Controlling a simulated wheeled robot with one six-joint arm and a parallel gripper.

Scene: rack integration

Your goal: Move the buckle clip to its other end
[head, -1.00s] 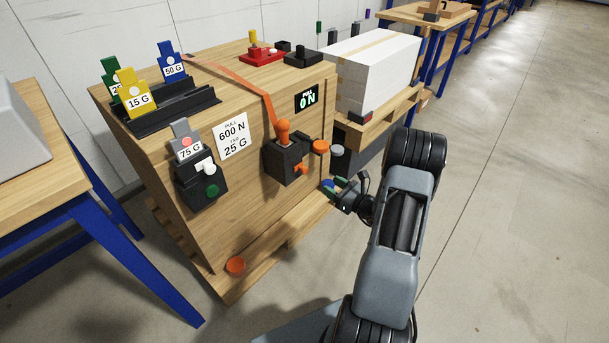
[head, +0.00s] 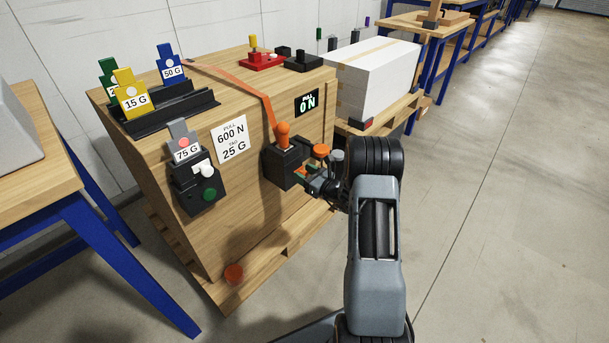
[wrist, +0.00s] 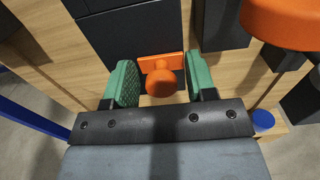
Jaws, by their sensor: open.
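The buckle is a black block (head: 279,166) on the front of the wooden crate, with an orange lever (head: 283,134) on top and an orange strap running to it. Its clip looks to be the small orange piece with a round knob (wrist: 160,80), seen in the wrist view against the black block. My gripper (wrist: 160,86) is open, with a green pad on each side of the knob and a gap showing on both sides. In the head view my gripper (head: 307,178) is at the buckle's lower right and partly hides the clip.
An orange round knob (head: 320,150) and a grey one (head: 337,155) stick out close to the right of my gripper. A display (head: 307,103) reads 0 N. A sign (head: 231,139) reads 600 N and 25 G. Several numbered tags stand at the left.

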